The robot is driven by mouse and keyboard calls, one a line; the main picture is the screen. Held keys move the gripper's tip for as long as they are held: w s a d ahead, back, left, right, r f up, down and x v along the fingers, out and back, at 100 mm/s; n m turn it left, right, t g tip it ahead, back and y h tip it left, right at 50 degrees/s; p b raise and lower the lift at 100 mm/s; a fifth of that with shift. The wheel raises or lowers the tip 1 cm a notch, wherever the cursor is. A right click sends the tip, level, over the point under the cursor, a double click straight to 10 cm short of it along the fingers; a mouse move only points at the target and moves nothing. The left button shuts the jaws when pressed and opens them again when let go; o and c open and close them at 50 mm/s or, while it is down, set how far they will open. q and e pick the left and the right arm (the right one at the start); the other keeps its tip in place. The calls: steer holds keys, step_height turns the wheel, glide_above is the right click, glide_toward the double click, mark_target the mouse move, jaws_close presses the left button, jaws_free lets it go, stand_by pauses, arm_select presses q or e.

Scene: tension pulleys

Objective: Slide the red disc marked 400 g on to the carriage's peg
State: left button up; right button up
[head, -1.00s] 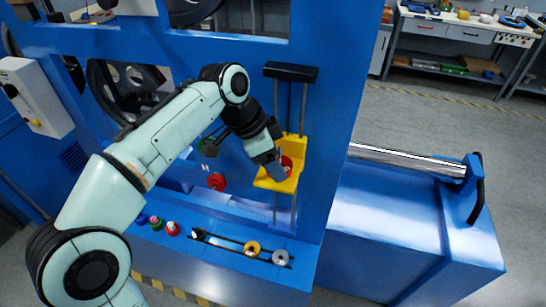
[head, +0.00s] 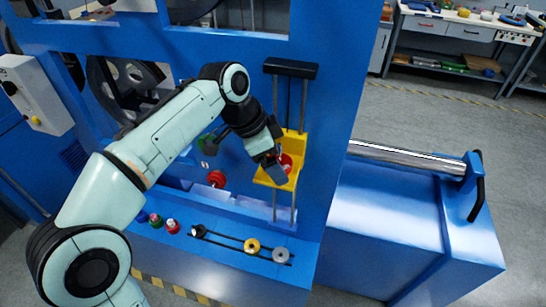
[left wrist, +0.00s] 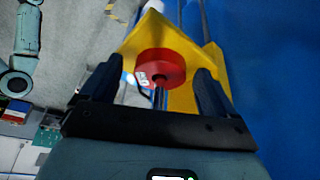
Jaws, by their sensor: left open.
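The yellow carriage (head: 297,146) hangs on two vertical rods at the front of the blue machine. A red disc (head: 287,160) is at the carriage, partly behind my left gripper (head: 272,172) in the head view. In the left wrist view the red disc (left wrist: 160,67) has a small white label, too blurred to read, and lies against the yellow carriage (left wrist: 172,38). The fingers of my left gripper (left wrist: 155,92) stand open, one on each side of the disc, with gaps. The peg is hidden, so I cannot tell how the disc sits on it. My right gripper is out of view.
Another red round part (head: 217,179) is on the machine left of the carriage. Blue, green and red knobs stand on the ledge, beside a slotted strip with a yellow disc (head: 252,246) and a grey disc (head: 281,255). A blue bench with a metal bar (head: 410,158) lies right.

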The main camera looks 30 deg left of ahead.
arm_select(q)
steer(key=shift+a, duration=0.1)
steer(key=p+v, duration=0.3)
steer(key=v, duration=1)
steer(key=shift+r, duration=0.2)
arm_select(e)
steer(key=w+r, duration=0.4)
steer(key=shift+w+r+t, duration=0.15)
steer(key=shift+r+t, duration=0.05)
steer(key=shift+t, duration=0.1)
